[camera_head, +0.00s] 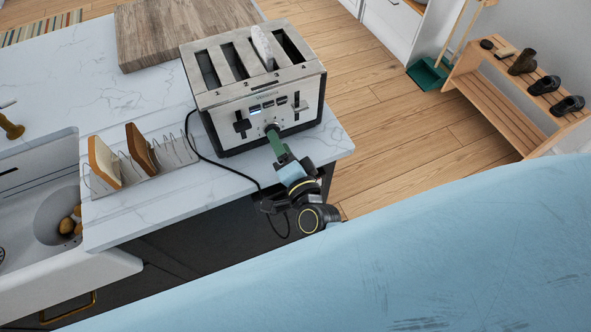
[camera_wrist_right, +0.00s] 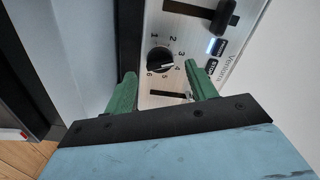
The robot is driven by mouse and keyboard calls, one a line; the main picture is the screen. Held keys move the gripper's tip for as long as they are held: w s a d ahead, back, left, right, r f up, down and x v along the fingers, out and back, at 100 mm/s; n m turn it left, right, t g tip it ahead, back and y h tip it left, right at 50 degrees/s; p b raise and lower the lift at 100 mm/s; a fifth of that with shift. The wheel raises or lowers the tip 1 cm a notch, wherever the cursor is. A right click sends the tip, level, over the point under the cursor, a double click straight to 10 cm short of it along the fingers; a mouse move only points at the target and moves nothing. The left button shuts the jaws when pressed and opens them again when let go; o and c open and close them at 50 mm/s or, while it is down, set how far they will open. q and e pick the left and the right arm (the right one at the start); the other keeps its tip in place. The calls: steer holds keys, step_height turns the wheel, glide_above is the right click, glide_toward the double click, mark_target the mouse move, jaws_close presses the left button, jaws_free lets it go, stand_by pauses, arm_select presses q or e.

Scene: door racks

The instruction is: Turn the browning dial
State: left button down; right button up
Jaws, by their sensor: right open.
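The toaster (camera_head: 262,95), silver with a black base and several slots, stands on the marble counter. A light slice shows in one slot. Its browning dial (camera_wrist_right: 160,60) is a round black knob with numbers around it in the right wrist view, its white mark pointing near 4. My right gripper (camera_wrist_right: 160,85) is open, with green fingers on either side of the dial's position and apparently apart from it. My left gripper is not in view.
A wire rack (camera_head: 163,152) with two bread slices stands left of the toaster, and a black cord runs between them. A wooden board (camera_head: 180,30) lies behind. A sink (camera_head: 40,200) is at the left. A wooden shoe rack (camera_head: 500,95) stands at the right.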

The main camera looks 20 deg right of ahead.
steer(key=s+b, duration=0.1)
steer(key=s, duration=0.9)
steer(key=shift+s+d, duration=0.2)
steer(key=shift+s, duration=0.15)
